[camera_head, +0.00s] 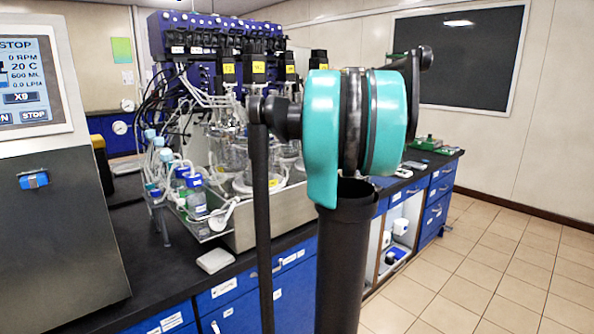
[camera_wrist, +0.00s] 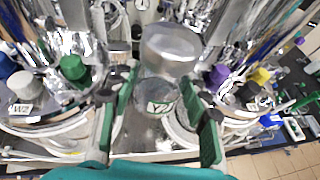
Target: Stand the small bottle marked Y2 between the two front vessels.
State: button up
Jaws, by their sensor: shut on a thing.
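In the wrist view, my gripper (camera_wrist: 158,86) is shut on the small bottle (camera_wrist: 160,107), which carries a Y2 label and has a broad grey, glossy top. The bottle sits between the two green fingers. Round, pale vessel bases show on the left (camera_wrist: 62,128) and the right (camera_wrist: 182,130), and the bottle is held over the gap between them. I cannot tell whether it touches the surface below. In the head view, a glass front vessel (camera_head: 232,152) stands on the bench unit; my arm hides my gripper, the bottle and part of the vessels.
In the wrist view, a pale-capped bottle labelled W2 (camera_wrist: 22,90) and a green cap (camera_wrist: 73,67) are at left, a purple cap (camera_wrist: 217,76) at right. Tubing crowds both sides. In the head view, a control screen (camera_head: 34,85) stands at left and floor is open at right.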

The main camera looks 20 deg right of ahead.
notch_tip(320, 180, down, 17)
jog(key=shift+f, duration=0.1)
dwell(0.3)
jog(key=o, duration=1.3)
jog(key=shift+c, duration=0.2)
